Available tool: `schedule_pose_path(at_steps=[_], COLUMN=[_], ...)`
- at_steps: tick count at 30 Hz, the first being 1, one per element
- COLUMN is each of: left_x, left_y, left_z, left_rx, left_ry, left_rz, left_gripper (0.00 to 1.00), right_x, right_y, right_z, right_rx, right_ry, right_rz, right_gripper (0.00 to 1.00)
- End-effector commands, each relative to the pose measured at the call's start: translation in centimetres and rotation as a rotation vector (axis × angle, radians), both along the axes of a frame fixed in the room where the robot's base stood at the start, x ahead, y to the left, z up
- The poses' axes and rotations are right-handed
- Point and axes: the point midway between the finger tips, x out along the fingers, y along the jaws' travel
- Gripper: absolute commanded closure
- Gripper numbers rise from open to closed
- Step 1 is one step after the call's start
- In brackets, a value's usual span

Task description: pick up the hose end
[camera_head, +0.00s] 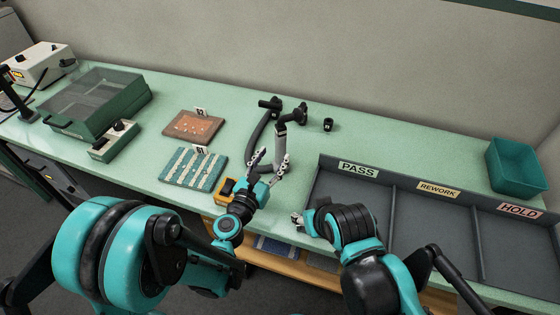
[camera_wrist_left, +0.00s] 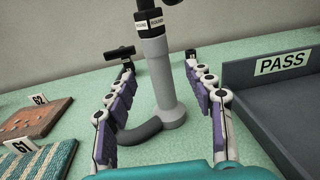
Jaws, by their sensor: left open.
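A grey upright tube (camera_head: 280,146) with a black top stands on the bench, and a dark hose (camera_head: 257,138) curves along its left side. I cannot tell which part is the hose end. In the left wrist view the grey tube (camera_wrist_left: 158,82) has white labels on its black upper part, and the dark hose (camera_wrist_left: 138,132) bends left from its base. My left gripper (camera_head: 269,161) is open, with its fingers spread on either side of the tube as seen from the wrist; I see no clear contact. My right gripper (camera_head: 298,219) is low at the bench's front edge, its jaws unclear.
A grey bin (camera_head: 393,212) marked PASS, REWORK and HOLD stands at right, with a green tub (camera_head: 516,168) behind it. Two sample boards, brown (camera_head: 192,126) and teal (camera_head: 193,170), lie left of the gripper. A small black cup (camera_head: 328,125) stands right of the tube.

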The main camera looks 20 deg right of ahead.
Motion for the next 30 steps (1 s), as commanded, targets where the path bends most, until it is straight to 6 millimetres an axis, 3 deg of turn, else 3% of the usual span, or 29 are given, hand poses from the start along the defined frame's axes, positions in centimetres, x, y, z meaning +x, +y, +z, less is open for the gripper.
schedule_pose_path(at_steps=[13,22,23,28,30], left_x=[4.9,5.5,5.5,5.5,5.5], left_y=[-3.6,-4.0,-4.0,-4.0,-4.0], left_z=[0.0,0.2,0.2,0.2,0.2], left_rx=[0.005,0.005,0.005,0.006,0.006], left_ry=[-0.002,-0.003,-0.003,-0.004,-0.004], left_rz=[-0.001,-0.001,-0.001,-0.001,-0.001], left_gripper=[0.47,0.47,0.49,0.94,1.0], right_x=[0.0,0.0,0.0,0.0,0.0], right_y=[0.0,0.0,0.0,0.0,0.0], right_z=[-1.7,-1.7,-1.7,-1.7,-1.7], right_rx=[0.0,0.0,0.0,0.0,0.0], right_ry=[0.0,0.0,0.0,0.0,0.0], right_rz=[0.0,0.0,0.0,0.0,0.0], right_gripper=[0.52,0.52,0.52,0.52,0.52])
